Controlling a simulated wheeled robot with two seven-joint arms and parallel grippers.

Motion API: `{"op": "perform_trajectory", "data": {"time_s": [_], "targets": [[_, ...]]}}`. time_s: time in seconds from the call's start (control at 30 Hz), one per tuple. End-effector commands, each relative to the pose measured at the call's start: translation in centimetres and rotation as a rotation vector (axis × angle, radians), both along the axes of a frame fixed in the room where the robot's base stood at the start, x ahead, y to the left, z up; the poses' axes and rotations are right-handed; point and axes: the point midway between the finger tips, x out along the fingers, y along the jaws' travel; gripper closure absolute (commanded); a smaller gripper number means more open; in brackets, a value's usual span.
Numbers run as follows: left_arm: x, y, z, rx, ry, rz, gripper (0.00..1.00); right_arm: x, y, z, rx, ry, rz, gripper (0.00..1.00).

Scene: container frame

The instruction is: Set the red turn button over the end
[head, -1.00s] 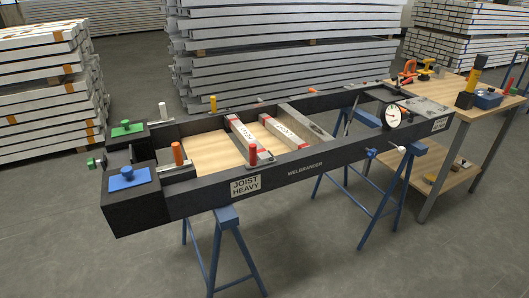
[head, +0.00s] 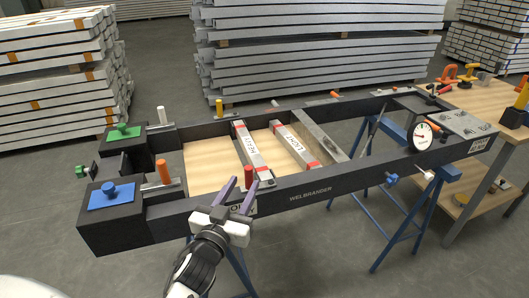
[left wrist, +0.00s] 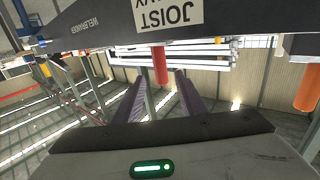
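The red turn button (head: 248,176) is an upright red cylinder on the near rail of the dark frame (head: 310,189), close to the red near end of the joist marked HEAVY (head: 250,150). It also shows in the left wrist view (left wrist: 160,65), beyond and between the finger tips. My left gripper (head: 241,184) is open and empty, its two purple fingers pointing at the red button from the near side. I cannot tell whether they touch it. The fingers also show in the left wrist view (left wrist: 157,82). The base of the red button is partly hidden. My right gripper is not in view.
A second joist marked LIGHT (head: 297,146) lies to the right. A yellow button (head: 219,106) is on the far rail. A gauge (head: 422,136) and workbench (head: 481,100) are right.

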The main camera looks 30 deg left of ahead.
Motion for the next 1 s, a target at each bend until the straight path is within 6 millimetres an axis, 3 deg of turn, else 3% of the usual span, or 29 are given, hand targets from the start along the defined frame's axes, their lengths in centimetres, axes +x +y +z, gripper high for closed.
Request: {"op": "perform_trajectory", "data": {"time_s": [0.3, 0.6, 1.0], "targets": [[4.9, 1.4, 0.4, 0.005, -0.01, 0.003, 0.63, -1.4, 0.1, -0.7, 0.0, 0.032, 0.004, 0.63], [9.1, 2.4, 0.2, 0.003, -0.007, 0.003, 0.63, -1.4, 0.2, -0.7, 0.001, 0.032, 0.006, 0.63], [9.8, 2.6, 0.2, 0.002, -0.006, 0.003, 0.63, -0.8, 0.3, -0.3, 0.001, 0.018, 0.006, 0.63]]}}
